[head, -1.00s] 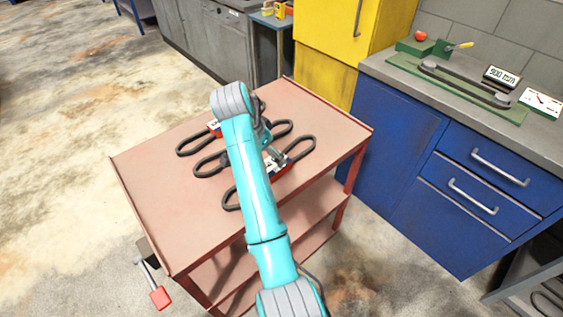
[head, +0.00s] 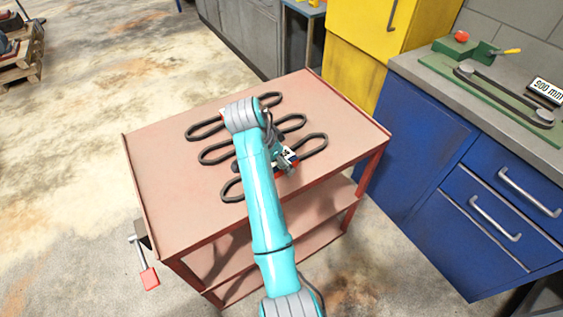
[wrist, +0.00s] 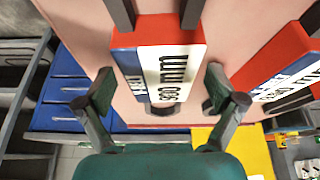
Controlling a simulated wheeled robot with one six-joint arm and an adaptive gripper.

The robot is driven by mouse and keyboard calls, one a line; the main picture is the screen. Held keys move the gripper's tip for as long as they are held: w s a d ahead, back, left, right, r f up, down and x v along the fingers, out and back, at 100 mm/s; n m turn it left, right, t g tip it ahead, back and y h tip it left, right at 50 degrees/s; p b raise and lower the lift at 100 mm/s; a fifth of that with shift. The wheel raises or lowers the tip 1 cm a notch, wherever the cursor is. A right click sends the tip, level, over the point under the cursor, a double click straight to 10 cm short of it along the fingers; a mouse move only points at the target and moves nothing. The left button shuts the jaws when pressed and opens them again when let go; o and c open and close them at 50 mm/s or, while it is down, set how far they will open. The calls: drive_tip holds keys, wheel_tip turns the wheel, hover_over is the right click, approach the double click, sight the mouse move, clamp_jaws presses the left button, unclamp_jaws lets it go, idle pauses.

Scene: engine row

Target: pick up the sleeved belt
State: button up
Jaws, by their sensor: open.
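Several black belt loops lie on the reddish cart top (head: 165,190), partly hidden by my arm. The near belt (head: 314,143) has a red, white and blue sleeve (head: 288,154) around its middle. My gripper (wrist: 160,89) is open, one finger on each side of the sleeve, with nothing gripped. I cannot tell the exact height gap. In the head view my gripper (head: 283,164) is at this sleeve, partly hidden.
A second sleeve (wrist: 280,70) lies close beside my right finger in the wrist view. Blue drawers (head: 450,200) and a bench with a green fixture (head: 490,90) stand right of the cart, a yellow cabinet (head: 375,60) behind. The cart's left part is bare.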

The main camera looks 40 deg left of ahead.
drive_tip(key=shift+f, duration=0.2)
idle(0.4)
drive_tip(key=c, duration=1.4)
